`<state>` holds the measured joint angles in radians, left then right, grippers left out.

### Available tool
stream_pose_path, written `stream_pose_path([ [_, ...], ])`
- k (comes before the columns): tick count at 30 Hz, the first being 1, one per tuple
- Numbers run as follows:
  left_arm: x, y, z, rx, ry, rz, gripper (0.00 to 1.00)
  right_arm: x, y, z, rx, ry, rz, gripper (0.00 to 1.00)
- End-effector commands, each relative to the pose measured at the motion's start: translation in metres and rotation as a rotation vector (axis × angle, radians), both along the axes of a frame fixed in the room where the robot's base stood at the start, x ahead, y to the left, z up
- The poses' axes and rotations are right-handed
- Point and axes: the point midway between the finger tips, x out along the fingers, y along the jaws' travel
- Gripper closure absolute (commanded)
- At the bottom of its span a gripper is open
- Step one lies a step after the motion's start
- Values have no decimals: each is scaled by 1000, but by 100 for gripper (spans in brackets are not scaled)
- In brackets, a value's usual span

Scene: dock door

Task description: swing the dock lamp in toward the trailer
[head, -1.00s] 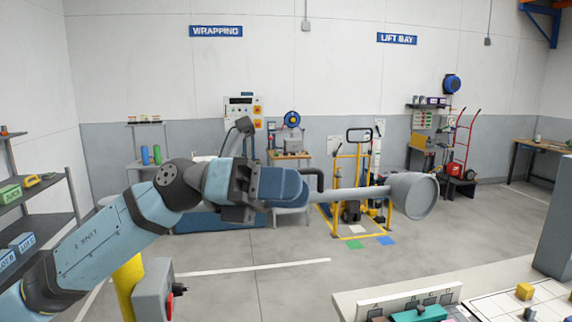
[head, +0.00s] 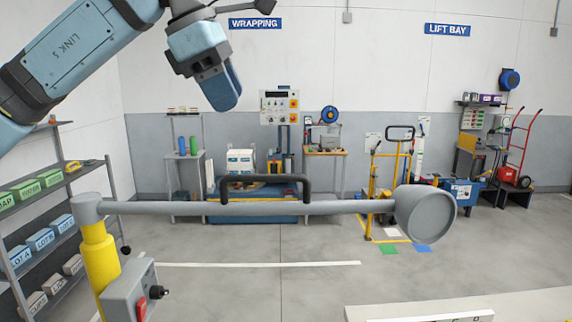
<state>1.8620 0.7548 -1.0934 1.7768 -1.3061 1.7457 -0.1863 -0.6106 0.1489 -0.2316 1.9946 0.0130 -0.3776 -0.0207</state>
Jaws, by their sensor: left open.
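The dock lamp is a grey arm (head: 330,207) reaching right from a pivot on a yellow post (head: 98,262) at the lower left. It ends in a round grey lamp head (head: 424,213). A black handle (head: 264,180) stands up from the middle of the arm. My left gripper (head: 228,92) is open and empty, above and left of the handle and apart from it. My right gripper is not in view. No trailer can be made out.
A shelf with labelled bins (head: 40,238) stands at the left. A pale tabletop (head: 470,306) lies at the lower right. The floor beyond the lamp arm is largely open.

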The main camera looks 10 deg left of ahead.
Motion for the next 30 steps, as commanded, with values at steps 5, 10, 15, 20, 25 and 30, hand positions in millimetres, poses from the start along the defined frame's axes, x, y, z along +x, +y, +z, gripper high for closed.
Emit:
stream_pose_path([
  [5,4,-3,-11,6,1,4,60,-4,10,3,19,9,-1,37],
  [10,13,-14,-40,6,3,2,60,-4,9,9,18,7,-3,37],
  [15,23,-26,-74,5,3,2,60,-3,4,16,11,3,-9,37],
  [20,31,-35,-100,5,1,1,60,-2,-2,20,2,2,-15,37],
  [25,37,-41,-118,5,1,2,60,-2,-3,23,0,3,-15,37],
  [30,38,-43,-124,3,-1,2,60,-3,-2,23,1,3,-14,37],
])
